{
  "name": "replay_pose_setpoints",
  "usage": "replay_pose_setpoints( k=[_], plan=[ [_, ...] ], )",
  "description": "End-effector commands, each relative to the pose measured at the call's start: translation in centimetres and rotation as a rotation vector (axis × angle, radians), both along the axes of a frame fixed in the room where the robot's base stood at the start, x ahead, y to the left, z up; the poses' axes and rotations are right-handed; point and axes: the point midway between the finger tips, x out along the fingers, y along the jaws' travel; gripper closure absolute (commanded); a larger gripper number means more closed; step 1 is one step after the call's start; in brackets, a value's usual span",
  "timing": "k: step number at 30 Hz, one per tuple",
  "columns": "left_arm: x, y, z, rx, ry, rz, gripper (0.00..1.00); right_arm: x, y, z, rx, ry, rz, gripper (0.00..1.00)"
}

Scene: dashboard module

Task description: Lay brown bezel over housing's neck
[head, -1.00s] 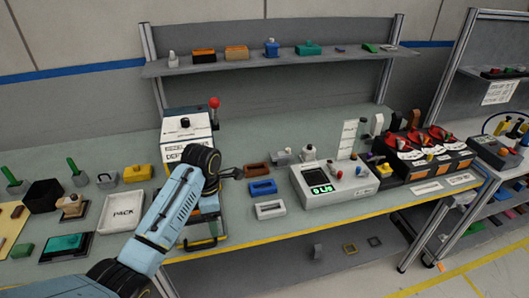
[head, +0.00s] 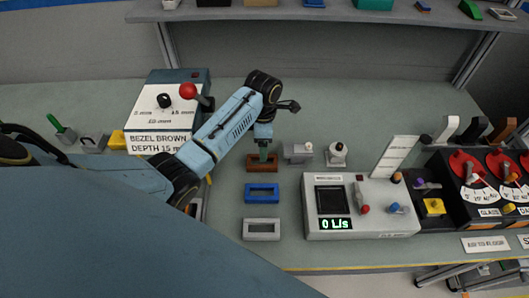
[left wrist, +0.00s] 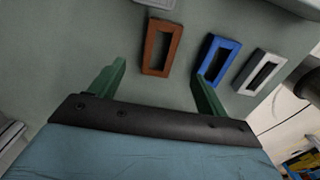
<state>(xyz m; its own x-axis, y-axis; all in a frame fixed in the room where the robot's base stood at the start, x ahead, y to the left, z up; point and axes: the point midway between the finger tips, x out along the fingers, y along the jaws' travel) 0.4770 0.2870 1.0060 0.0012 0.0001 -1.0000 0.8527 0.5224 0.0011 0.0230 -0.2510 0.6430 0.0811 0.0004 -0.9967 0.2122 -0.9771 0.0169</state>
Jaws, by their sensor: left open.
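The brown bezel (head: 251,162) is a flat rectangular frame lying on the bench, at the back of a row of three. It also shows in the left wrist view (left wrist: 149,50). My left gripper (head: 264,155) points down over it in the head view. In the left wrist view its green fingers (left wrist: 160,70) are spread wide, with the bezel ahead between them and not held. A pale console (head: 370,212) with a dark square window and a "0 L/s" readout stands to the right. I cannot tell which part is the housing's neck. My right gripper is not in view.
A blue bezel (head: 248,193) and a white bezel (head: 248,229) lie in front of the brown one. Small grey fittings (head: 297,153) stand close to its right. A sign box (head: 158,118) reading "BEZEL BROWN" with a red-knobbed lever stands left. Dial units (head: 470,190) stand at right.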

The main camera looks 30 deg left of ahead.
Motion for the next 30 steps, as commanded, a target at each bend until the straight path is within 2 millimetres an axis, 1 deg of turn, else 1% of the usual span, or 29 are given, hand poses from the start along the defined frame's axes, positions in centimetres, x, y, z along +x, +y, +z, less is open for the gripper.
replay_pose_setpoints(
  k=[1, 3, 7, 11, 14, 18, 20, 24, 30],
  plan=[
    [-0.1, 0.0, -1.1, 0.001, 0.004, 0.000, 0.24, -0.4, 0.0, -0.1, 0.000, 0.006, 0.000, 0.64],
    [-0.1, 0.0, -2.2, 0.001, 0.003, 0.000, 0.24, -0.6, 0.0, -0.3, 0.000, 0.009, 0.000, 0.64],
    [0.0, 0.0, -3.5, -0.001, -0.001, 0.000, 0.24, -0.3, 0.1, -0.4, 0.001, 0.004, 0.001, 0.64],
    [-0.1, 0.1, -4.3, 0.000, 0.001, 0.000, 0.24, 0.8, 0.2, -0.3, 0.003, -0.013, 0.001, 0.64],
    [-0.4, 0.3, -5.6, 0.002, 0.002, 0.001, 0.24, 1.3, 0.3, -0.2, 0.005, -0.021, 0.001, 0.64],
    [-0.6, 0.4, -7.8, 0.000, 0.001, 0.002, 0.24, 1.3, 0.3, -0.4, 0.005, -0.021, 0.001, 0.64],
    [-0.6, 0.4, -8.4, 0.001, 0.001, 0.001, 0.24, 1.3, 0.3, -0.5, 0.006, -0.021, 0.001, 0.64],
    [-0.6, 0.4, -9.0, 0.001, -0.002, 0.001, 0.24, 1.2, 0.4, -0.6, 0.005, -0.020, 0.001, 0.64],
    [-0.6, 0.4, -9.0, 0.000, -0.002, 0.001, 0.24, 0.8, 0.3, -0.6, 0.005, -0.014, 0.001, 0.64]
  ],
)
